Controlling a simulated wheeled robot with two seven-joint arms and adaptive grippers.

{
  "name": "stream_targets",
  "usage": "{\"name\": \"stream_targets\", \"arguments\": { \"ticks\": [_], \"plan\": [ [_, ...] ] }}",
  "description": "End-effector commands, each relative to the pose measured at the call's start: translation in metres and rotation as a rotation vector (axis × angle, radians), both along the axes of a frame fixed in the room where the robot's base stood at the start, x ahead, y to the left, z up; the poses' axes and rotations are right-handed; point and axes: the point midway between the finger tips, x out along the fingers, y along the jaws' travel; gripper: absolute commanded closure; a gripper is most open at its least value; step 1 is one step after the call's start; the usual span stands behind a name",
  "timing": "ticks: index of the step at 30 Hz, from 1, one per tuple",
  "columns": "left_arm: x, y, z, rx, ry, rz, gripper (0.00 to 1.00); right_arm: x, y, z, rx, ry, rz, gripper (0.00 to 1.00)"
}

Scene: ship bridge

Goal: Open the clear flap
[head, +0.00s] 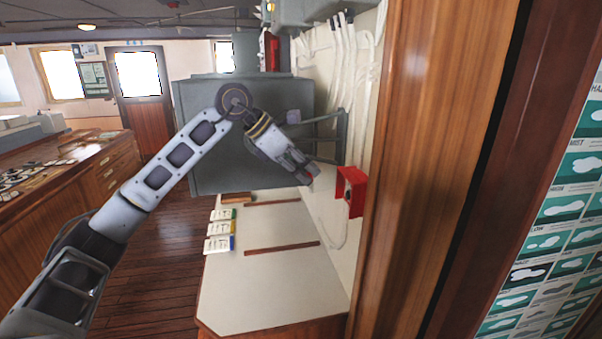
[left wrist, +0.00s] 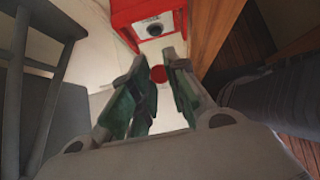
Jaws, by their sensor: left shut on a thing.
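The red box (head: 357,184) is fixed to the cream wall, just right of my left gripper (head: 308,172) in the head view. In the left wrist view the red box (left wrist: 150,12) is at the top, with a dark round part on its pale face. A red round knob (left wrist: 158,74) shows between the fingers of my left gripper (left wrist: 155,62). The fingers are close together with a narrow gap, shut on the clear flap, which is see-through and hard to make out. How far the flap is swung cannot be told. My right gripper is not in view.
A grey cabinet (head: 210,160) with a bar frame (head: 341,135) stands behind my left arm. A pale counter (head: 265,285) with small switch panels lies below. A wooden post (head: 410,150) stands close right of the red box. The floor at left is clear.

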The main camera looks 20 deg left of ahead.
Motion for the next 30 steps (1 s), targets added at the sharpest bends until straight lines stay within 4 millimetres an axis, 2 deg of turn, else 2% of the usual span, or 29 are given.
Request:
{"name": "stream_targets", "arguments": {
  "ticks": [1, 17, 18, 22, 23, 30],
  "plan": [
    [0.003, -0.006, 0.010, -0.021, -0.023, -0.002, 1.00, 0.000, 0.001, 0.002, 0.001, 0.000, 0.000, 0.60],
    [0.002, -0.007, 0.010, -0.020, -0.019, -0.005, 1.00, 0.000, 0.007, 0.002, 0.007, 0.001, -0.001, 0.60],
    [0.002, -0.007, 0.010, -0.020, -0.019, -0.005, 0.79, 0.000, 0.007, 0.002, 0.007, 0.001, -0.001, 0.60],
    [0.002, -0.007, 0.008, -0.018, -0.016, -0.005, 0.62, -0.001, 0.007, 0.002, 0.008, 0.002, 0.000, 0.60],
    [0.002, -0.007, 0.008, -0.017, -0.016, -0.005, 0.60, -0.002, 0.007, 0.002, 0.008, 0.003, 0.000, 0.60],
    [0.002, -0.005, 0.006, -0.014, -0.012, -0.002, 0.60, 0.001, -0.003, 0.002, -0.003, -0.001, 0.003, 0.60]
  ]
}}
